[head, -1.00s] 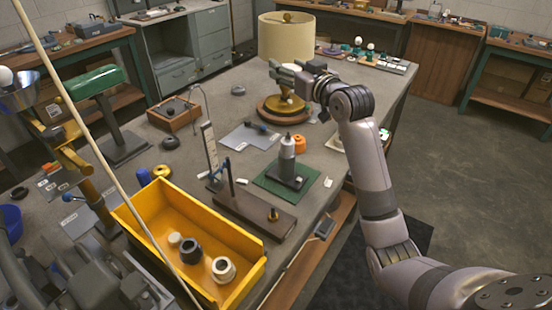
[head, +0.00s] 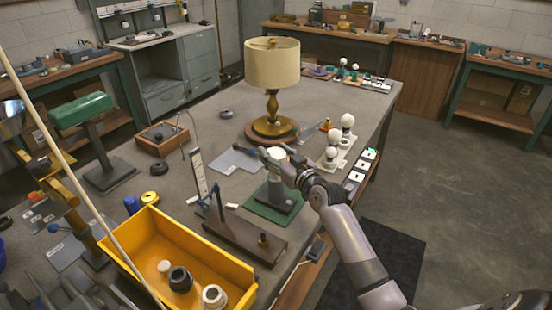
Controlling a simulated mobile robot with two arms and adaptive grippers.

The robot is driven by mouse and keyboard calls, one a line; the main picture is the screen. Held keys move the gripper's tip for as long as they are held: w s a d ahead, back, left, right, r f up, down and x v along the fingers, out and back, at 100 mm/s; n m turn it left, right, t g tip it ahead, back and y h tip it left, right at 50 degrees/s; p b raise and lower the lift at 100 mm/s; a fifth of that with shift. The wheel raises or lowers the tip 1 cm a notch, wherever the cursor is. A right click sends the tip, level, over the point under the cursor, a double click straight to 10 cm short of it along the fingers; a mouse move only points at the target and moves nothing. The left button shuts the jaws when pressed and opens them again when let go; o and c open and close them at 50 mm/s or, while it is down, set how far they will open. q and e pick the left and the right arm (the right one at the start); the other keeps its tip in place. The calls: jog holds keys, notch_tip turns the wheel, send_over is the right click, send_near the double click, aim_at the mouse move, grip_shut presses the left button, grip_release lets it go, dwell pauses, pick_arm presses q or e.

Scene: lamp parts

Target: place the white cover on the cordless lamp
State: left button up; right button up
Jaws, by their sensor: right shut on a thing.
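My right gripper (head: 272,157) is shut on a pale, whitish rounded piece (head: 277,153), which looks like the white cover; the fingers hide much of it. It is at the top of a dark grey upright fixture (head: 283,197) on a green mat (head: 262,210). I cannot tell whether the piece touches the fixture or is apart from it. I cannot tell which thing is the cordless lamp. A brass table lamp (head: 271,107) with a cream shade (head: 272,63) stands behind the gripper. My left gripper is not in view.
A yellow bin (head: 215,257) with several round parts is at the front left. A board with an upright scale (head: 197,172) stands left of the mat. White bulbs on stands (head: 347,121) are close right of my gripper. The bench right edge has small switches (head: 356,177).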

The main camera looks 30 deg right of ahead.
jog(key=shift+f, duration=0.95)
jog(key=shift+f, duration=0.15)
jog(key=o, duration=0.9)
jog(key=shift+o, duration=0.2)
